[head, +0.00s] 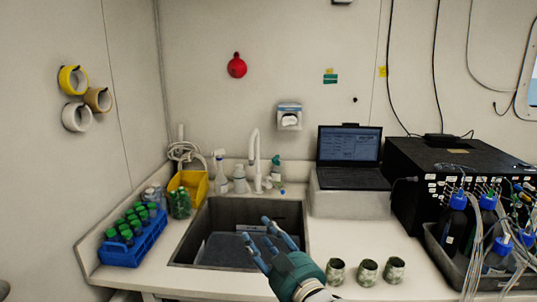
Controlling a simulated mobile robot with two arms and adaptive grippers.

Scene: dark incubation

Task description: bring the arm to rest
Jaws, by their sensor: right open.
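My right gripper (266,238) comes in from the bottom of the head view. Its blue fingers are spread open and empty, over the front part of the sink (188,245) as seen here. The teal wrist of this arm is in front of the counter's front edge in the picture. My left gripper does not show.
Several patterned cups, one of them here (367,273), stand right of my gripper. A blue rack (128,250) with green-capped tubes is at left. A laptop (349,150), a black box (430,160) and a tray of blue-capped bottles (453,228) are at right.

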